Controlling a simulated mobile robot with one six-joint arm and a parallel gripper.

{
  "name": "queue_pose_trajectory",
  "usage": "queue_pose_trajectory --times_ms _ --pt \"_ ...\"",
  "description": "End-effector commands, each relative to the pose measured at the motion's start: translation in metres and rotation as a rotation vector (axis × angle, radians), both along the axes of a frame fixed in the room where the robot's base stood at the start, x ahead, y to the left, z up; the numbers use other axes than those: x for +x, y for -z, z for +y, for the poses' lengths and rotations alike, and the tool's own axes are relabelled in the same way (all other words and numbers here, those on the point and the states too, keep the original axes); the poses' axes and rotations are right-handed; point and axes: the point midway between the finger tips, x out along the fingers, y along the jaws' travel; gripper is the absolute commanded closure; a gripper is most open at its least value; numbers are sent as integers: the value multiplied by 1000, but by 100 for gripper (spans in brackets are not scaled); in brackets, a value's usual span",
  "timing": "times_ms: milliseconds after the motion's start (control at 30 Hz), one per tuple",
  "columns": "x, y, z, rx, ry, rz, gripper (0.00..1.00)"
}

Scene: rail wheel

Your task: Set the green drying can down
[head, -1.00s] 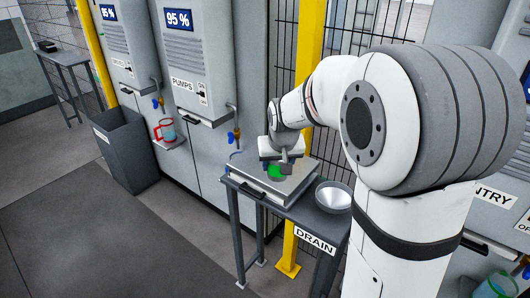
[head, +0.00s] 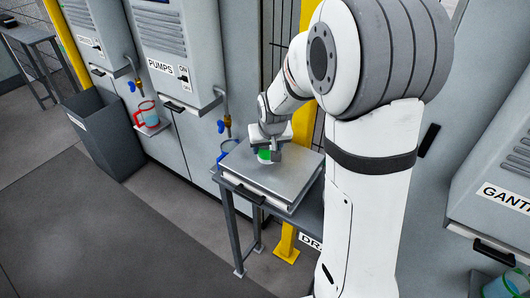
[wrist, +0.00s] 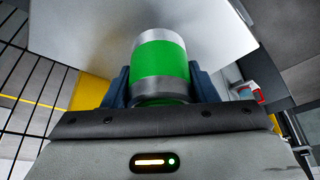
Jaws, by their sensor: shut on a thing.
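The green drying can (head: 264,156) is a small cylinder with a green band and silvery ends. In the wrist view, the can (wrist: 160,62) sits between the two dark blue fingers of my gripper (wrist: 160,80), which is shut on it. In the head view, my gripper (head: 272,147) is over the flat grey box (head: 245,178) on the small table. The can is at or just above the box's top; I cannot tell whether it touches. My gripper and arm partly hide the can.
The table (head: 226,213) carries a partly hidden DRAIN label. A yellow post (head: 286,243) stands behind it. Open floor lies at the front left.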

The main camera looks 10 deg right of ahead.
Motion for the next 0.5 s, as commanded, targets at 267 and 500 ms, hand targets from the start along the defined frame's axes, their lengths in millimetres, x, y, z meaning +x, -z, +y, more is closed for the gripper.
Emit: queue_pose_trajectory --times_ms 267,500 --pt "0 29 1 1 -1 0 75" --pt "0 30 1 0 -2 0 75"
